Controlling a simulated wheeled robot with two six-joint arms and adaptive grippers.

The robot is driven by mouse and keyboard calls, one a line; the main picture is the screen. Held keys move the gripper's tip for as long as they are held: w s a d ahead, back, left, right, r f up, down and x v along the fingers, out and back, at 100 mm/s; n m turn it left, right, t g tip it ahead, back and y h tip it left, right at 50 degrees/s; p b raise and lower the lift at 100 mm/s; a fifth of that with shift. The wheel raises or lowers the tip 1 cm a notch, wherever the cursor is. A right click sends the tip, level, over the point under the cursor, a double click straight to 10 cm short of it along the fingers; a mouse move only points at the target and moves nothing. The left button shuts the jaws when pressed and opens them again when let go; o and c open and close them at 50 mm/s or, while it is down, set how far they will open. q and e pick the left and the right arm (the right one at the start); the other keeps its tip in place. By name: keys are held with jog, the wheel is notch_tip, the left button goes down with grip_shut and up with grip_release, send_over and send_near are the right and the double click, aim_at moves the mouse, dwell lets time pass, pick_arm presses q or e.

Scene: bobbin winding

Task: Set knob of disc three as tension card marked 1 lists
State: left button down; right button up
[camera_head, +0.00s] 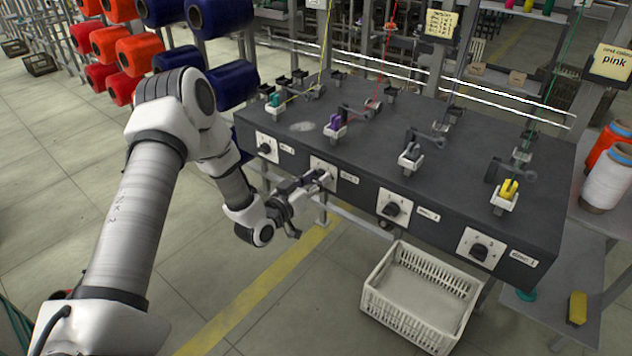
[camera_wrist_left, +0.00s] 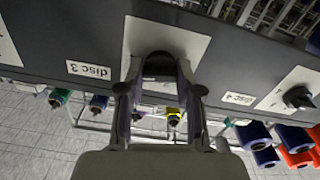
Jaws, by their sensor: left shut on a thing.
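The knob of disc three (camera_wrist_left: 160,66) is dark and sits on a white plate (camera_wrist_left: 192,45) on the front of the dark machine bench (camera_head: 440,205). The wrist view is upside down and shows the "disc 3" label (camera_wrist_left: 88,70) beside this plate. My left gripper (camera_head: 322,177) is at that plate (camera_head: 317,163), the second from the left in the head view. Its two fingers (camera_wrist_left: 160,85) are shut on the knob, one on each side, hiding its pointer. A yellowish card (camera_head: 440,23) with small writing hangs behind the bench; I cannot read it. My right gripper is out of view.
Other knobs sit on the same front: far left (camera_head: 265,147), third (camera_head: 392,209) and far right (camera_head: 479,251). A white crate (camera_head: 420,297) stands below them. A "pink" card (camera_head: 611,61) hangs at the right. Blue and red spools (camera_head: 222,15) stand behind my arm.

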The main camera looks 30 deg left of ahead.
pick_arm(q)
jog(key=n+b, duration=0.2)
jog(key=n, duration=0.3)
jog(key=shift+a+f+b, duration=0.1)
jog(key=shift+f+b, duration=0.05)
jog(key=shift+b, duration=0.25)
jog(key=shift+n+b, duration=1)
jog(key=shift+n, duration=1.3)
jog(key=c, duration=0.8)
grip_release()
jog(key=shift+o, duration=0.2)
